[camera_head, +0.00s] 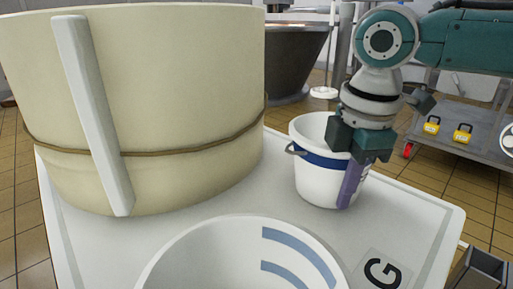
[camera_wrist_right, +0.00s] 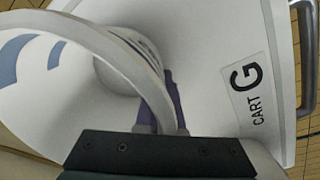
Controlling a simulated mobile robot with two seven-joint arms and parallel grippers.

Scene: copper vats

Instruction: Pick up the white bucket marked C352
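A white bucket (camera_head: 313,180) with a dark blue band and a small side handle stands upright on a white cart top (camera_head: 418,205). No C352 marking is readable on its visible side. My right gripper (camera_head: 354,180) points down at the bucket's right side, with a purple finger outside the wall. In the right wrist view, the curved white rim (camera_wrist_right: 130,68) runs down to the narrow gap between the purple fingers (camera_wrist_right: 160,112). I cannot tell whether they press on the wall. My left gripper is not in view.
A large cream tub (camera_head: 190,100) with a brown hoop stands left of the bucket. A white vessel (camera_head: 215,250) with blue stripes is in front. A label "G" (camera_head: 383,270) marks the cart, read as "CART G" in the wrist view (camera_wrist_right: 250,92). A grey trolley (camera_head: 450,140) stands behind right.

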